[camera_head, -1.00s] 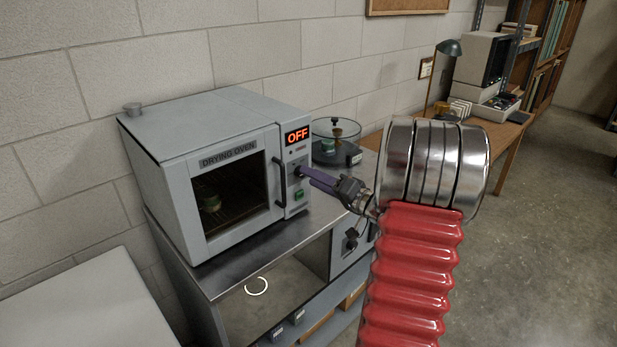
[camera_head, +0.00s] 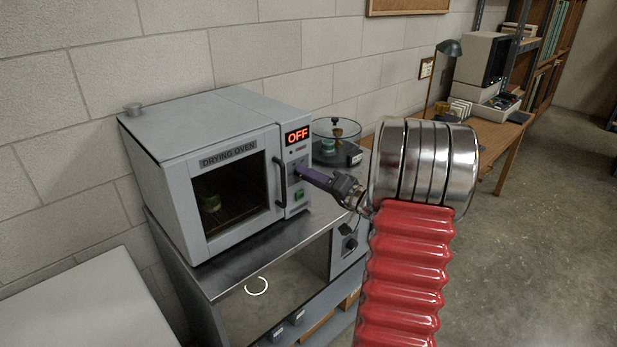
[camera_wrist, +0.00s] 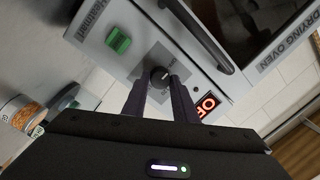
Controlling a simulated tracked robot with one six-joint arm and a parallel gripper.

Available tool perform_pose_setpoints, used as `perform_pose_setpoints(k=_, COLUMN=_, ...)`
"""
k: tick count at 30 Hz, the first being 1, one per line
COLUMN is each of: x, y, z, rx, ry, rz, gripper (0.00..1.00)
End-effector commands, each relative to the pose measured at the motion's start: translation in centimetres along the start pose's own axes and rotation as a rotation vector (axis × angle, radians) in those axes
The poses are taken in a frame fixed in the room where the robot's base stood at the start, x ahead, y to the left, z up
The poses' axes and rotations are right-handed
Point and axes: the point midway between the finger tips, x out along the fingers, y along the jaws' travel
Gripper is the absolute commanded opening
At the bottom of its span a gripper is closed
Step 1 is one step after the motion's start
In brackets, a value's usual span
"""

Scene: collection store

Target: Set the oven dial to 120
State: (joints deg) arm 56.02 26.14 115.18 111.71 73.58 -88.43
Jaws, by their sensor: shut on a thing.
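The drying oven (camera_head: 225,170) is a grey box with a glass door on a metal-topped bench. Its display (camera_head: 297,135) reads OFF in orange. The round black dial (camera_wrist: 159,76) shows in the wrist view on a grey plate, between my fingertips; a light pointer mark shows on it. My gripper (camera_head: 302,171) reaches the control panel from the right and is shut on the dial, its purple fingers on either side. In the head view the fingers hide the dial. A green switch (camera_wrist: 118,40) sits on the panel beside the dial.
A glass desiccator (camera_head: 336,135) and a black-based device stand right of the oven. The oven's door handle (camera_head: 281,182) is close to my fingers. A desk (camera_head: 500,135) with a lamp is farther right. The floor at right is clear.

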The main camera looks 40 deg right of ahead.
Motion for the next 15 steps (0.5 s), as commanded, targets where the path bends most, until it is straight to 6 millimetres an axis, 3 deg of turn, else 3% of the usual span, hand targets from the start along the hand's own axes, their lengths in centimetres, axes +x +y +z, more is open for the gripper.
perform_pose_setpoints(k=4, x=0.08, y=-0.23, z=0.51, rx=0.002, ry=-0.001, rz=0.002, gripper=0.03)
perform_pose_setpoints(k=15, x=-0.04, y=0.18, z=0.09, rx=0.049, ry=0.002, rz=-0.001, gripper=0.03)
